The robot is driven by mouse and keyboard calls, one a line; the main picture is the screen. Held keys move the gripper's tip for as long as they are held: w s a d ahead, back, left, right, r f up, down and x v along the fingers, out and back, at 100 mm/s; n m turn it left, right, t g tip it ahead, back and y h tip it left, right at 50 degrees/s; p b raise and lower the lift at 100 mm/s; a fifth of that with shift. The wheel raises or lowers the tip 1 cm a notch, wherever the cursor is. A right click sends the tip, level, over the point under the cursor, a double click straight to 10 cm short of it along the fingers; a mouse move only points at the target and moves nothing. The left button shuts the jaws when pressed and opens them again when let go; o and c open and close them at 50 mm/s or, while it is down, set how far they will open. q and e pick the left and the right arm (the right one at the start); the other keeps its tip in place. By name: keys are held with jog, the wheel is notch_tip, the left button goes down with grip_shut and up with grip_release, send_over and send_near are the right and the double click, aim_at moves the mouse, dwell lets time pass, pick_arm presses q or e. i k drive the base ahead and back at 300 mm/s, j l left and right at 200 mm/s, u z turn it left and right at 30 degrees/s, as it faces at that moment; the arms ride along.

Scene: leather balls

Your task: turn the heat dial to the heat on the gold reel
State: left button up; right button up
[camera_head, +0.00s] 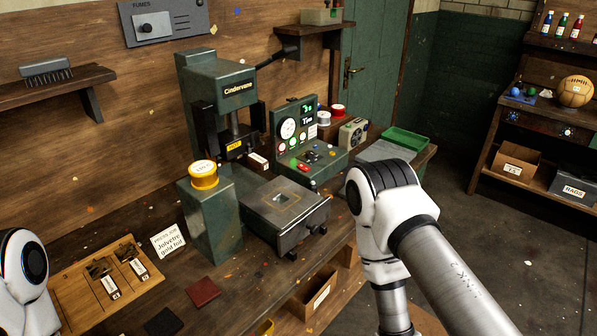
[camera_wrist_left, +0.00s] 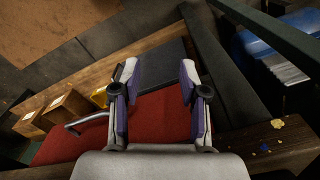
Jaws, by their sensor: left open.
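The gold reel (camera_head: 204,176) sits on a green pedestal in the head view; its small label is too small to read. The green control box (camera_head: 308,150) stands behind the press bed, with a round white dial face (camera_head: 288,128), lit displays (camera_head: 307,114) and several small knobs and buttons (camera_head: 313,157). I cannot tell which knob is the heat dial or where it points. My left gripper (camera_wrist_left: 160,72) is open and empty in the left wrist view, above a red surface (camera_wrist_left: 160,118), away from the box. My right gripper is out of view; only its arm shows.
The green Cindervane press (camera_head: 218,95) and its bed (camera_head: 286,210) stand beside the box. A job card (camera_head: 168,242) and wooden tray (camera_head: 105,285) lie at left. A green tray (camera_head: 405,140) is at the bench's right end. My right arm crosses the bench's front right.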

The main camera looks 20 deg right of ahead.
aim_at(308, 154)
jog(key=i+l, duration=0.15)
jog(key=l, duration=0.25)
jog(key=i+l, duration=0.15)
jog(key=l, duration=0.25)
jog(key=i+l, duration=0.15)
jog(key=l, duration=0.25)
jog(key=i+l, duration=0.15)
jog(key=l, duration=0.25)
jog(key=i+l, duration=0.1)
jog(key=l, duration=0.3)
jog(key=i+l, duration=0.15)
jog(key=l, duration=0.25)
jog(key=i+l, duration=0.15)
jog(key=l, duration=0.25)
